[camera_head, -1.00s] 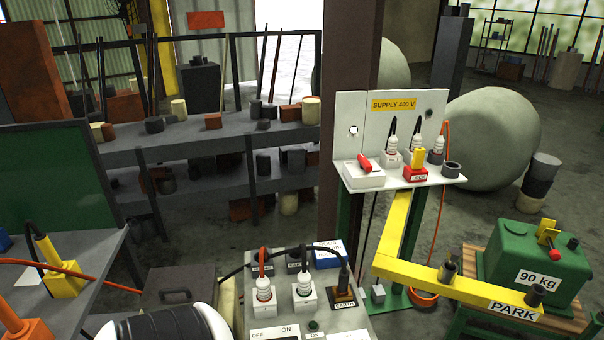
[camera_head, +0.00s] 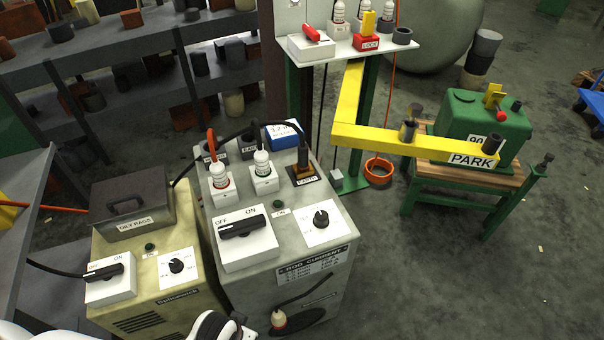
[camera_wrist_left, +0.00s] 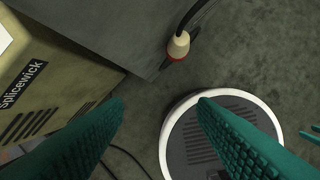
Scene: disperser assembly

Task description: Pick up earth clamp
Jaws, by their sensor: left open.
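I cannot surely pick out the earth clamp. In the head view a black plug (camera_head: 303,158) with a black cable sits upright in the socket marked EARTH (camera_head: 304,179), on top of the grey cabinet. My left gripper (camera_wrist_left: 160,105) shows in the left wrist view, its two teal fingers wide apart and empty. It hangs over the floor near the cabinet fronts. A cream and red plug (camera_wrist_left: 178,46) on a black cable is ahead of it, apart from the fingers. Small teal prongs (camera_wrist_left: 311,132) at the right edge may be my right gripper.
The grey cabinet (camera_head: 283,238) stands beside a beige Splicewick cabinet (camera_head: 150,247) with an OILY RAGS box (camera_head: 135,203). A yellow bar (camera_head: 410,142) marked PARK reaches toward a green 90 kg weight (camera_head: 478,117) on a stand.

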